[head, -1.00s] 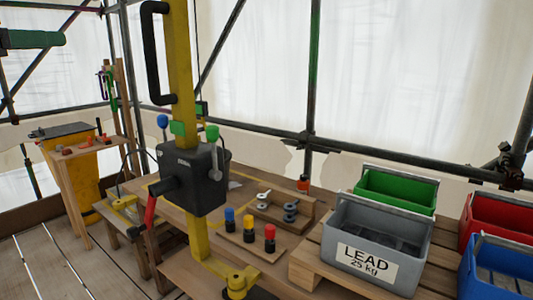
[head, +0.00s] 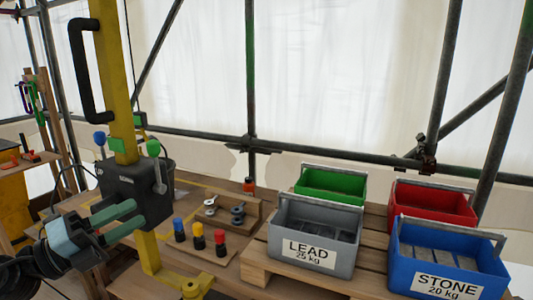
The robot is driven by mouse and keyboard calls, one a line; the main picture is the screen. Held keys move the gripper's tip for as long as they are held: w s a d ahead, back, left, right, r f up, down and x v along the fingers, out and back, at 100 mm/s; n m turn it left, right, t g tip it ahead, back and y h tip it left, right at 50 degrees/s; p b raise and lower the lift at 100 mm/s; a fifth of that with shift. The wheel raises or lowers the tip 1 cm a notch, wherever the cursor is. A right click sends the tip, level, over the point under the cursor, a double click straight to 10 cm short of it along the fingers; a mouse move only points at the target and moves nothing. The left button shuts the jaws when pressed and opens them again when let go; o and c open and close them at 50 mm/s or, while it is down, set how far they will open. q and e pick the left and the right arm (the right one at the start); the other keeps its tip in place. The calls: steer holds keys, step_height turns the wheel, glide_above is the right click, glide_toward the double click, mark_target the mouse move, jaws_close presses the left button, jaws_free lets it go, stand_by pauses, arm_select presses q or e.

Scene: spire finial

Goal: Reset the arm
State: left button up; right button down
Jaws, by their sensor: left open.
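My left gripper (head: 137,214) comes in from the lower left, with two green fingers spread apart and nothing visible between them. Its fingers point right, in front of the black control box (head: 145,190) on the yellow post (head: 108,60); I cannot tell whether they touch it. The box has a blue knob (head: 100,140) and a green knob (head: 153,148) on levers. A black handle (head: 82,70) is on the post above. The red-handled lever of the box is hidden now. My right gripper is not in view.
A grey LEAD crate (head: 316,232), a green crate (head: 332,186), a red crate (head: 434,205) and a blue STONE crate (head: 448,258) stand on wooden boards at the right. Blue, yellow and red capped pegs (head: 198,236) stand on a small board. Scaffold tubes (head: 251,80) rise behind.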

arm_select(q)
steer(key=s+f+n+t+y+p, duration=0.1)
steer(key=s+f+n+y, duration=0.25)
steer(key=f+n, duration=0.45)
steer(key=s+f+n+t+y, duration=0.2)
steer(key=s+f+n+y, duration=0.15)
steer(key=f+n, duration=0.5)
steer(key=s+f+n+t+y+p, duration=0.1)
steer(key=s+f+n+y, duration=0.4)
steer(key=f, duration=0.6)
steer(key=s+d+f+n+g+y, duration=0.1)
steer(key=s+f+n+g, duration=0.3)
steer(key=s+f, duration=0.5)
steer(key=s+d+f+n+g+y+p, duration=0.1)
steer(key=s+d+f+n+g, duration=0.3)
steer(key=s+f, duration=0.5)
steer(key=s+n, duration=0.1)
steer(key=s, duration=0.3)
steer(key=shift+d+n, duration=0.25)
steer(key=shift+n, duration=0.1)
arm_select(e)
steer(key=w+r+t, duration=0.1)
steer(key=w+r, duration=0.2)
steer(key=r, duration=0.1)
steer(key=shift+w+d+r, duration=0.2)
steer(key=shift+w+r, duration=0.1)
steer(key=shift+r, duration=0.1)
arm_select(q)
steer(key=shift+c, duration=0.7)
